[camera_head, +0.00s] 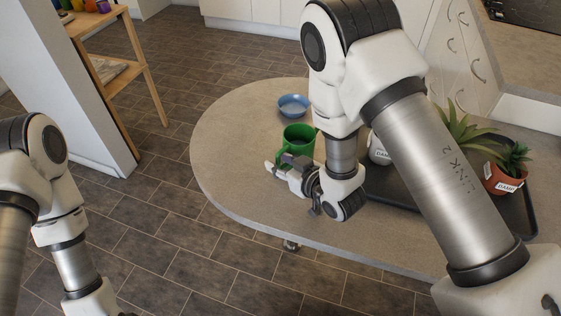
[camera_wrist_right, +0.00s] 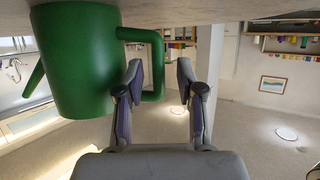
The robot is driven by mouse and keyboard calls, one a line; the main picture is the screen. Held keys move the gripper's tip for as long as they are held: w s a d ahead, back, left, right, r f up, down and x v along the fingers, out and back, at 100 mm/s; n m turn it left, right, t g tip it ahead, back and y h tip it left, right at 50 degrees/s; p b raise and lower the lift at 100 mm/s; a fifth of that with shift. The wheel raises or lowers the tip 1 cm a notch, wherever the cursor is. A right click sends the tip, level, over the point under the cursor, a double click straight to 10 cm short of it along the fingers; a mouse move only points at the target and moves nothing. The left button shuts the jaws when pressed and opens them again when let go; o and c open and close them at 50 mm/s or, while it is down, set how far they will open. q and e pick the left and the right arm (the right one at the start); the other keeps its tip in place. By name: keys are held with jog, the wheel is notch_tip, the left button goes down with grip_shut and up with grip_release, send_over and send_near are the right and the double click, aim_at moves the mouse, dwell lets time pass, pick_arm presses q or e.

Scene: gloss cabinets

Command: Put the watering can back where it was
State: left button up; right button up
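The green watering can (camera_head: 298,138) stands on the rounded end of the grey table. In the right wrist view, which is upside down, its green body (camera_wrist_right: 80,60) fills the upper left, with its handle toward me and its spout at the far left. My right gripper (camera_head: 286,164) is low over the table at the can's near side. In the wrist view my right gripper (camera_wrist_right: 160,80) is open, and the upright bar of the handle shows between its fingers with gaps on both sides. My left gripper is out of the picture.
A blue bowl (camera_head: 293,105) stands behind the can. Right of it, partly hidden by my right arm, a dark tray (camera_head: 391,190) holds a white labelled pot (camera_head: 378,150) and a labelled terracotta pot (camera_head: 503,180) with a plant. A wooden shelf (camera_head: 148,75) stands at the left.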

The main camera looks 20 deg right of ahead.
jog(key=shift+w+f, duration=0.1)
jog(key=shift+s+d, duration=0.15)
jog(key=shift+s, duration=0.2)
jog(key=v, duration=0.3)
jog(key=shift+s+d+r+b, duration=0.15)
jog(key=shift+s+r+b, duration=0.05)
jog(key=shift+b, duration=0.1)
jog(key=p+v, duration=0.7)
jog(key=p, duration=0.1)
jog(key=shift+s+r, duration=0.2)
jog(key=shift+s, duration=0.1)
